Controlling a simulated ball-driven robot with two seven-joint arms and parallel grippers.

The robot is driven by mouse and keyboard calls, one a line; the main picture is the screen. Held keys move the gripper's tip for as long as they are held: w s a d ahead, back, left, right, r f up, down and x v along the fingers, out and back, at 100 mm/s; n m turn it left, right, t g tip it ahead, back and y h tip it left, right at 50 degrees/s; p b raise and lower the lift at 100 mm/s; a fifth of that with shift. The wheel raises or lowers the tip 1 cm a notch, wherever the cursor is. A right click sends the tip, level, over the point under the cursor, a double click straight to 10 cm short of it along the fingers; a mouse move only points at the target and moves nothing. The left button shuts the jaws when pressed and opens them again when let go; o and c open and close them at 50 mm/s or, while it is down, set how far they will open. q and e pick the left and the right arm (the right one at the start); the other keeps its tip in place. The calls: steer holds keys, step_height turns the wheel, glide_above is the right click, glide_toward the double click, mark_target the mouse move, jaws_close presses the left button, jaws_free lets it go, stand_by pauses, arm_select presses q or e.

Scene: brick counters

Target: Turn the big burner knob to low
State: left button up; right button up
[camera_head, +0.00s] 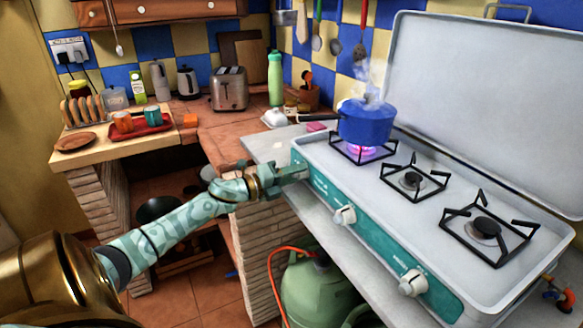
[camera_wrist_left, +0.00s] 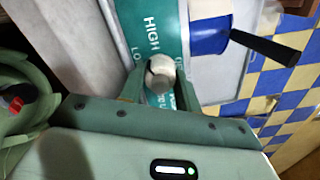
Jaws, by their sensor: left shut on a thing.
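The stove (camera_head: 455,190) has a teal front panel with white knobs. The big burner's knob (camera_wrist_left: 160,74) sits between my left gripper's fingers in the left wrist view, beside the printed words HIGH and LOW. In the head view my left gripper (camera_head: 298,171) is at the far left end of the panel and hides this knob. The gripper is shut on the knob. A blue pot (camera_head: 367,124) stands steaming on the left burner (camera_head: 362,150), where a pink-purple flame burns. The pot also shows in the left wrist view (camera_wrist_left: 210,37). My right gripper is not in view.
Two other knobs, the middle one (camera_head: 344,215) and the right one (camera_head: 413,283), sit along the panel. The pot's dark handle (camera_head: 318,117) points left. A green gas bottle (camera_head: 318,290) with an orange hose stands below. A toaster (camera_head: 229,89) stands on the left counter.

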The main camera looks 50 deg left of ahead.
arm_select(q)
steer(key=n+p, duration=0.3)
steer(key=n, duration=0.1)
steer(key=shift+r, duration=0.15)
steer(key=shift+n+p, duration=1.2)
steer(key=shift+n, duration=0.9)
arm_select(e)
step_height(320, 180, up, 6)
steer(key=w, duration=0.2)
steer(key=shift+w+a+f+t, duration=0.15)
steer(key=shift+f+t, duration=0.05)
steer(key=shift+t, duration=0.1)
arm_select(q)
steer(key=shift+f, duration=0.25)
steer(key=o, duration=1)
steer(key=shift+s, duration=0.1)
